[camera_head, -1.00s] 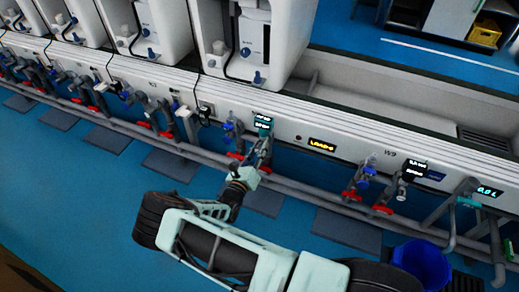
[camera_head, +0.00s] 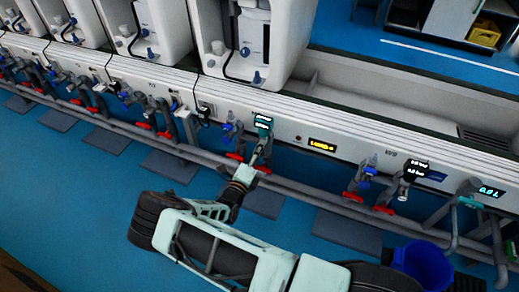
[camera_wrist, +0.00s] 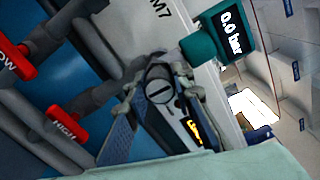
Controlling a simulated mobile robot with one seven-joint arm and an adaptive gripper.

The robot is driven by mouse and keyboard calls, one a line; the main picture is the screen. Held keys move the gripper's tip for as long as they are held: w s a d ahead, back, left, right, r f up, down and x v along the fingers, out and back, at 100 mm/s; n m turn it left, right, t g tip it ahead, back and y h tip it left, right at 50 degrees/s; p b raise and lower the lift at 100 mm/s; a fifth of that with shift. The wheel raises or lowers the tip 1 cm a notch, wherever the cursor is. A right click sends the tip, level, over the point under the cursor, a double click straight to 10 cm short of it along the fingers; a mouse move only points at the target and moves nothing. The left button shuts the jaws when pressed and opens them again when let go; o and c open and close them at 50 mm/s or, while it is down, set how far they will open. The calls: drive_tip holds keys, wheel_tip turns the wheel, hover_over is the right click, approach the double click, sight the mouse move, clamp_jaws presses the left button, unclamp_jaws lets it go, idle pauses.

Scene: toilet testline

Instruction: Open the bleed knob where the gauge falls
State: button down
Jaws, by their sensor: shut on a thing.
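My gripper (camera_wrist: 158,100) is closed around a small grey slotted knob (camera_wrist: 159,91) at the middle of the wrist view, one finger on each side. Just right of it, a teal gauge (camera_wrist: 198,47) has a dark display reading 0.0 bar. On the left are two red handles, one marked HIGH (camera_wrist: 66,125) and one partly cut off, ending in "OW" (camera_wrist: 15,59). In the head view my gripper (camera_head: 262,152) reaches the front of the bench just below the same gauge (camera_head: 263,122). The knob is too small to make out there.
An amber display (camera_head: 322,143) sits on the bench front to the right. Another station farther right has red handles (camera_head: 383,210) and a dark display (camera_head: 415,170). A grey pipe runs low along the bench. A blue bucket (camera_head: 423,263) stands at the lower right.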

idle(0.3)
drive_tip(key=c, duration=1.7)
unclamp_jaws()
drive_tip(key=shift+o, duration=0.2)
drive_tip(key=v, duration=1.2)
